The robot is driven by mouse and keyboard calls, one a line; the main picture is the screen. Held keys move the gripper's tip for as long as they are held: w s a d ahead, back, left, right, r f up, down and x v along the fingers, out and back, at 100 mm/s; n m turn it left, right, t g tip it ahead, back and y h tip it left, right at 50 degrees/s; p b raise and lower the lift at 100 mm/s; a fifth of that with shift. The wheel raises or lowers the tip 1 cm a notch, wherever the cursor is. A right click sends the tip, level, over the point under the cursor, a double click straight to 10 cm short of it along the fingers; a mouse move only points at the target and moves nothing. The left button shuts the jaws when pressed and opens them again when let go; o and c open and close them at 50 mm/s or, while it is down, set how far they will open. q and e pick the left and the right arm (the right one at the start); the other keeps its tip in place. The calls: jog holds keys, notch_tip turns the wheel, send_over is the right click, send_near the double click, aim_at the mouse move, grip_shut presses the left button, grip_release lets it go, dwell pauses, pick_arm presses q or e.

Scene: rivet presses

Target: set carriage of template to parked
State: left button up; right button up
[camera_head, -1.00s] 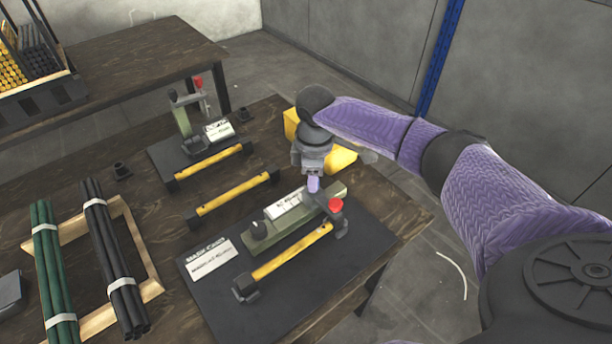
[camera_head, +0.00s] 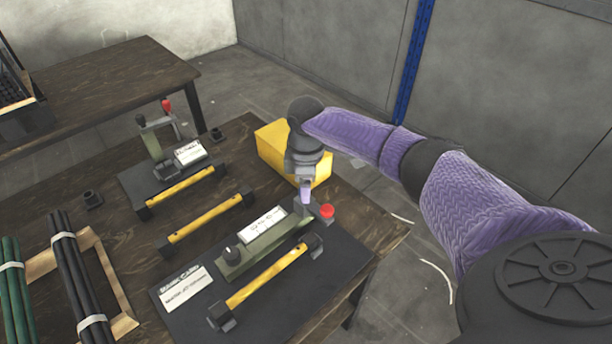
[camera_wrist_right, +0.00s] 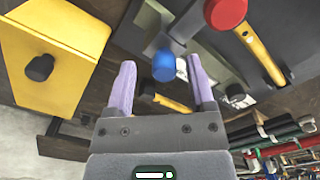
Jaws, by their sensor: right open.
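The front press fixture stands on a dark board (camera_head: 290,312) and has a green rail (camera_head: 258,250). The rail carries a white label plate (camera_head: 262,222) and has a dark knob at its left end. A red knob (camera_head: 327,211) stands at the right end; it also shows at the top of the right wrist view (camera_wrist_right: 225,12). My right gripper (camera_head: 305,196) is over the rail's right end, pointing down. In the right wrist view its fingers are apart, with a blue knob (camera_wrist_right: 164,67) seen between their tips; contact cannot be told. My left gripper is out of view.
A yellow bar (camera_head: 265,278) lies along the front board. A second fixture (camera_head: 160,145) stands behind, with another yellow bar (camera_head: 205,218) between. A yellow box (camera_head: 270,150) is close behind my right gripper. Dark and green rods (camera_head: 75,280) lie at left.

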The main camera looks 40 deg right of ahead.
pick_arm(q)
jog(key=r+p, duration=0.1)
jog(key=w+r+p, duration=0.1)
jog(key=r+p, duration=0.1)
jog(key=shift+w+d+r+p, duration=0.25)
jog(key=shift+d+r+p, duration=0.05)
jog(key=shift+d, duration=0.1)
pick_arm(e)
notch_tip(320, 180, up, 10)
jog(key=shift+f, duration=0.1)
